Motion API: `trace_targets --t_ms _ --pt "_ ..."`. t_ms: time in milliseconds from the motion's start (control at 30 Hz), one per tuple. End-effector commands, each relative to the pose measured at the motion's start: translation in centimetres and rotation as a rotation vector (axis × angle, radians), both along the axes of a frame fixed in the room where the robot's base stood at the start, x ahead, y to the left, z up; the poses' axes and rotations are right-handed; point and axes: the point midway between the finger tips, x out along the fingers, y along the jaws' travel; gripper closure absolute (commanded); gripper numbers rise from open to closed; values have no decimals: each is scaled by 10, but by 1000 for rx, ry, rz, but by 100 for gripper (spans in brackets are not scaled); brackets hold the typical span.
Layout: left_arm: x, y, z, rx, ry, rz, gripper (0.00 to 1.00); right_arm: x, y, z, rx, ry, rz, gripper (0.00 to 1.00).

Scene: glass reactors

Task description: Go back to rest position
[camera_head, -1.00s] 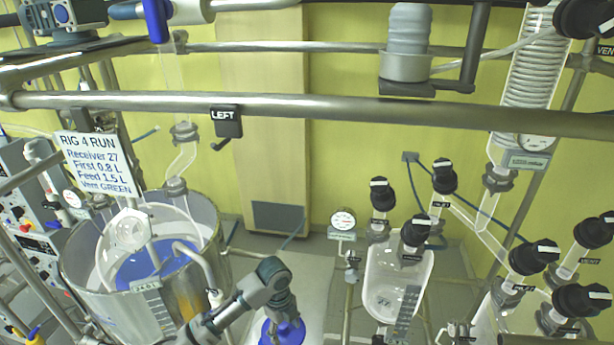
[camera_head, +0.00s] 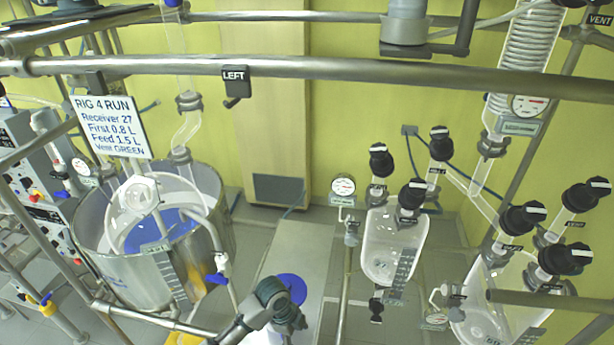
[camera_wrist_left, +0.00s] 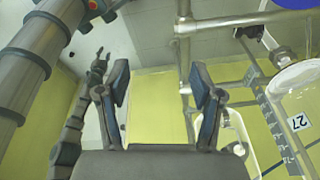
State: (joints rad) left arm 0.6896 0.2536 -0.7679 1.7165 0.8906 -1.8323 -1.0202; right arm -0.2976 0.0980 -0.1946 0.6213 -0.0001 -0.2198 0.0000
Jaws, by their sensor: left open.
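My left gripper (camera_wrist_left: 160,88) shows in the left wrist view with its two fingers spread wide and nothing between them. A grey arm link of mine reaches up from the bottom edge of the head view, near the middle; its gripper cannot be made out there.
A steel vessel (camera_head: 128,275) stands at left below the RIG 4 RUN sign (camera_head: 110,127). A glass receiver (camera_head: 388,262) with black-knobbed valves hangs right of centre. A horizontal rail (camera_head: 380,70) crosses above. In the left wrist view, glassware labelled 27 (camera_wrist_left: 299,122) is at right.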

Motion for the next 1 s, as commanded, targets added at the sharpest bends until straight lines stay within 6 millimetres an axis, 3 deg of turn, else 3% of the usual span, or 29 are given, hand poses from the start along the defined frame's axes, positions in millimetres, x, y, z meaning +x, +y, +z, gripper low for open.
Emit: trace_targets --t_ms 167,267,500,800,1000 --pt "-39 -3 -36 -90 29 279 34 -3 14 0 16 3 -3 60" --pt "-67 5 -57 -142 52 537 34 -4 24 0 29 6 -2 60" --pt "-127 65 -88 -170 75 1138 34 -4 26 0 30 6 2 60" --pt "-182 138 -97 -124 40 1562 34 -4 7 0 8 6 0 60" --pt "-217 183 -95 -80 -9 1772 34 -3 4 0 5 5 -1 60"
